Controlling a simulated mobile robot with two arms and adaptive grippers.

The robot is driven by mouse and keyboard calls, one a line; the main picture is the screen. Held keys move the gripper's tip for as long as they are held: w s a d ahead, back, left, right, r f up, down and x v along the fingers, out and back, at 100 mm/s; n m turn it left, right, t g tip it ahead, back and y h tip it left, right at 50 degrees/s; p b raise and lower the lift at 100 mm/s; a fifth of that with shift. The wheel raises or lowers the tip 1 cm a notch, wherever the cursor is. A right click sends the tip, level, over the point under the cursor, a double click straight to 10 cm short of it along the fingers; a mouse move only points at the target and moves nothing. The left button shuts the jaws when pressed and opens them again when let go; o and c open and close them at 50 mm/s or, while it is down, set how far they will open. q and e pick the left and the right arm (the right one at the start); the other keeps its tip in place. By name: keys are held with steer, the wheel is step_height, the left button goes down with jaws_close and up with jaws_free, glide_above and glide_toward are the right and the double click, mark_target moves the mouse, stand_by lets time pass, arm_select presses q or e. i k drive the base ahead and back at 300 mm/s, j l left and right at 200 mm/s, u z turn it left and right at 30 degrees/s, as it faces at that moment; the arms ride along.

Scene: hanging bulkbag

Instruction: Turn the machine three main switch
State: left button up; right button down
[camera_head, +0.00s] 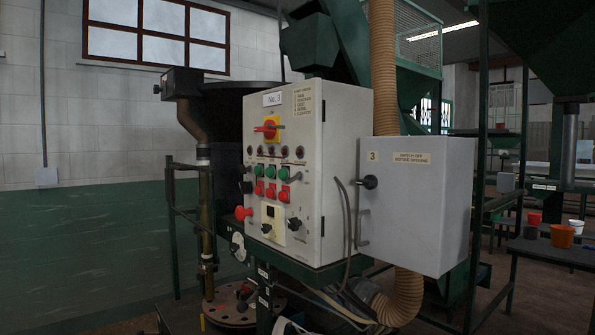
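The machine three control panel (333,150) is a pale grey box labelled "No. 3" in the middle of the head view. Its main switch (267,128) is a red rotary handle on a yellow plate, high on the panel's front face. The handle looks roughly sideways rather than upright. I cannot read the switch's position marks clearly. Neither of my grippers shows in this view, and nothing is seen touching the switch.
Below the switch are indicator lamps, green buttons (270,171) and red buttons (271,190). A red knob (243,213) sticks out at lower left. A grey box (430,205) marked 3 is at right. A ribbed hose (384,70) runs behind. The space before the panel looks clear.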

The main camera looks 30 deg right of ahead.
mark_target(269, 133)
steer(key=z, duration=0.6)
steer(key=i+j+z, duration=0.2)
steer(key=z, duration=0.25)
steer(key=i+j+z, duration=0.15)
steer(key=j+z, duration=0.3)
steer(key=i+j+z, duration=0.1)
steer(key=j+z, duration=0.15)
steer(key=z, duration=0.25)
steer(key=j+z, duration=0.45)
steer(key=i+l, duration=0.05)
